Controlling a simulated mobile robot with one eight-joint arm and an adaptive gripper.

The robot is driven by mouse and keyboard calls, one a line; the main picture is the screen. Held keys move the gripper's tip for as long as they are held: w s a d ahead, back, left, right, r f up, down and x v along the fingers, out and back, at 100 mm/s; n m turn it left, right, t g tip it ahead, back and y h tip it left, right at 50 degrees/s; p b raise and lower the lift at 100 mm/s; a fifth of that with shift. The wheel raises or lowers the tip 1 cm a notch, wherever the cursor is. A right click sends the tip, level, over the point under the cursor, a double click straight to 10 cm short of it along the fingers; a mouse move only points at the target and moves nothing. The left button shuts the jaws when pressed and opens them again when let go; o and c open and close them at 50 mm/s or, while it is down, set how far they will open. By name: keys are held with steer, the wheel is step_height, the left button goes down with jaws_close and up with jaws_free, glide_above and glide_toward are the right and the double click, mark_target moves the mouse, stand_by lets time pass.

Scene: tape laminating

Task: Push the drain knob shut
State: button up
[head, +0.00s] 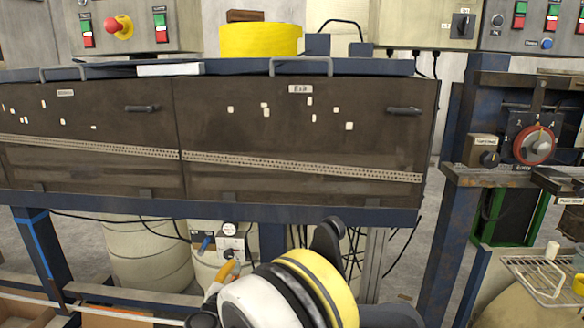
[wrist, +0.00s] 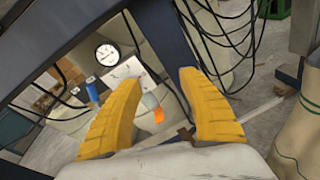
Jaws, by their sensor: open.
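Below the dark cabinet, a small white control panel (head: 232,242) holds a round gauge (head: 229,229), a blue handle (head: 205,244) and a dark knob. The wrist view shows the gauge (wrist: 107,54), the blue handle (wrist: 93,91) and an orange piece (wrist: 158,115) lower down. No readable label tells which part is the drain knob. My gripper (wrist: 158,79) is open and empty, its two yellow fingers spread, with the panel beyond them. In the head view, one yellow fingertip (head: 228,268) shows just below the panel; my arm hides the rest.
The cabinet's dark doors (head: 300,130) and blue frame beam (head: 300,213) stand above the panel. Pale barrels (head: 148,255) and hanging black cables are around it. In the wrist view, a blue post (wrist: 180,60) rises close beyond the fingers. Cardboard boxes (head: 110,318) lie at lower left.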

steer(key=s+d+r+m+g+h, duration=0.1)
steer(key=d+r+m+g, duration=0.1)
steer(key=d+r+m, duration=0.35)
steer(key=s+d+r+m+g, duration=0.1)
steer(key=d+r+m, duration=0.1)
steer(key=d, duration=0.7)
steer(key=s+d+r+m+g, duration=0.35)
steer(key=s+d+m, duration=0.45)
steer(key=d, duration=0.3)
steer(key=s+d+f+m+g+y, duration=0.1)
steer(key=s+d+m+y, duration=0.1)
steer(key=s+m, duration=0.5)
steer(key=s+d+m+g+y, duration=0.1)
steer(key=s+d+m, duration=0.4)
steer(key=s, duration=1.1)
steer(key=shift+s+d+f+m+y, duration=0.3)
steer(key=shift+f+m+y, duration=0.1)
steer(key=shift+m, duration=0.85)
